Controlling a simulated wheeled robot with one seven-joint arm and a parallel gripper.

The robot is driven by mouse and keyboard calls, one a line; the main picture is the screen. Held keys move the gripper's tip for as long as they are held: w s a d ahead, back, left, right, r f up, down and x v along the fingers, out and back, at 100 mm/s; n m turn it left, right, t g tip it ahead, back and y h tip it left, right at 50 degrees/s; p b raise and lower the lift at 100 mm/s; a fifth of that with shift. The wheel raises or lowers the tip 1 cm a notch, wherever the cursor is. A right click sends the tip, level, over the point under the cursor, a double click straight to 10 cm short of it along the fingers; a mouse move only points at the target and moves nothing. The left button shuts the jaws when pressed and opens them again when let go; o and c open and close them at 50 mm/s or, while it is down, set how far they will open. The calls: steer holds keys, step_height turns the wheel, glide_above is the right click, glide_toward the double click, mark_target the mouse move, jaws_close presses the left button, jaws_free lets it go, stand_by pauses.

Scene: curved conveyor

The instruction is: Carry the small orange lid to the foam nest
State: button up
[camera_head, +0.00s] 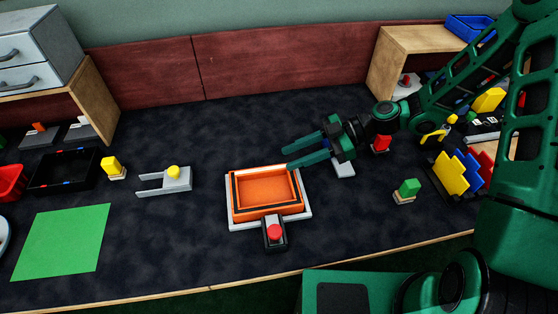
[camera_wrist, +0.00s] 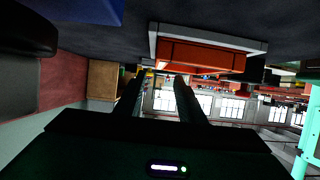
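My gripper (camera_head: 289,158) is open, with two long green fingers apart and nothing between them. It reaches in from the right, its tips by the far right corner of a shallow orange box (camera_head: 268,191). The box has a dark inner rim and sits on a white base (camera_head: 304,211). In the wrist view the fingers (camera_wrist: 159,77) show below the orange box (camera_wrist: 195,55), in an upside-down picture. I cannot tell whether this box or its orange floor is the lid. I cannot identify the foam nest.
A red button (camera_head: 274,231) sits in front of the box. A grey fork-shaped holder (camera_head: 165,185) with a yellow ball, a black tray (camera_head: 60,171) and a green mat (camera_head: 62,242) lie left. A green block (camera_head: 408,186) and coloured racks (camera_head: 453,172) stand right. Bare table lies behind the box.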

steer(key=shift+v, duration=2.05)
steer(key=shift+d+h, duration=0.3)
steer(key=shift+d, duration=0.1)
steer(key=d+m+h, duration=0.1)
steer(key=d, duration=0.2)
steer(key=s+d+m+h, duration=0.1)
steer(key=d+m+h, duration=0.1)
steer(key=d, duration=0.2)
steer(key=s+d+m+t+h, duration=0.1)
steer(key=d+m+h, duration=0.1)
steer(key=d, duration=0.1)
steer(key=shift+d+f, duration=0.25)
steer(key=s+d+r+m+t+h, duration=0.1)
steer(key=s+d+r+m+h, duration=0.15)
steer(key=s+d+m, duration=0.35)
steer(key=s+d+r+m+h, duration=0.1)
steer(key=d+r+m+h, duration=0.2)
steer(key=d, duration=0.4)
steer(key=s+d+r+m+t+h, duration=0.1)
steer(key=s+d+r+m, duration=0.35)
steer(key=d, duration=0.25)
steer(key=s+d+r+m, duration=0.4)
steer(key=s+d+m, duration=0.1)
steer(key=s+m, duration=0.3)
steer(key=shift+s+m+h, duration=0.35)
steer(key=shift+s+h, duration=0.1)
steer(key=shift+a, duration=0.1)
